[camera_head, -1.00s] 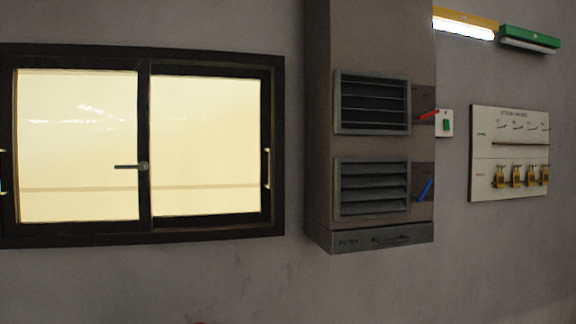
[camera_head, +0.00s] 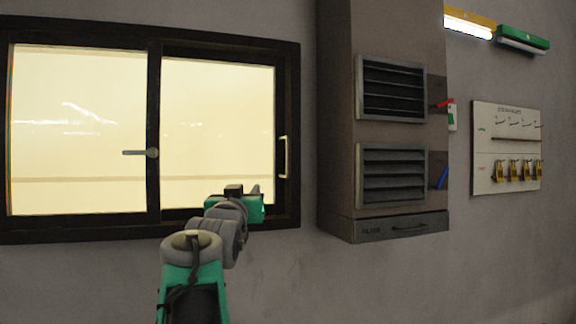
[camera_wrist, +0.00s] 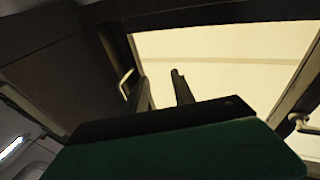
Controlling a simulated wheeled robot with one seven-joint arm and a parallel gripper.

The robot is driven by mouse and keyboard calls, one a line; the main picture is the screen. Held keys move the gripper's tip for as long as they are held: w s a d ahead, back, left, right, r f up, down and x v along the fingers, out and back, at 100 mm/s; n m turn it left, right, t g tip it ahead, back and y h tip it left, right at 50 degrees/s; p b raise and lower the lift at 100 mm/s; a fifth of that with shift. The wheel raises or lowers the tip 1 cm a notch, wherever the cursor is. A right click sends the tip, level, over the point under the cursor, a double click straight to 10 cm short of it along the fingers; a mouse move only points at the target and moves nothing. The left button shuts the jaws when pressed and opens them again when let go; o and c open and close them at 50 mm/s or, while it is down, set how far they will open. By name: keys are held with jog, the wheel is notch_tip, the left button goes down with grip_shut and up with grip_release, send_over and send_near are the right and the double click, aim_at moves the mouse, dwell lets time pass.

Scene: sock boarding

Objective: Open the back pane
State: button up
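A dark-framed window has two panes side by side, both glowing pale yellow. The right pane (camera_head: 215,130) has a pale upright bar handle (camera_head: 283,157) on its right edge, also visible in the wrist view (camera_wrist: 127,84). A latch lever (camera_head: 140,153) sits on the middle stile and points left; it shows at the right of the wrist view (camera_wrist: 302,123). The frames do not settle which pane is the back one. My gripper (camera_head: 255,190) is raised before the lower right pane, left of and below the handle in the picture. Its fingers (camera_wrist: 162,82) are apart and empty.
A grey filter cabinet (camera_head: 337,120) with two louvred vents stands out from the wall just right of the window. Further right are a red lever, a switch, a blue lever and a board with yellow padlocks (camera_head: 507,147). The wall below the window is bare.

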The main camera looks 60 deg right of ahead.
aim_at(287, 153)
jog(key=s+d+r+m+g+h, duration=0.3)
jog(key=s+d+r, duration=0.1)
jog(key=s+r, duration=0.35)
jog(key=shift+n, duration=0.3)
jog(key=p+x, duration=0.3)
jog(key=x, duration=0.2)
jog(key=shift+w+d+r+p, duration=0.1)
jog(key=shift+w+d+p, duration=0.1)
jog(key=shift+p, duration=0.2)
jog(key=shift+d, duration=0.45)
jog(key=shift+w, duration=0.1)
jog(key=shift+c, duration=0.5)
grip_shut()
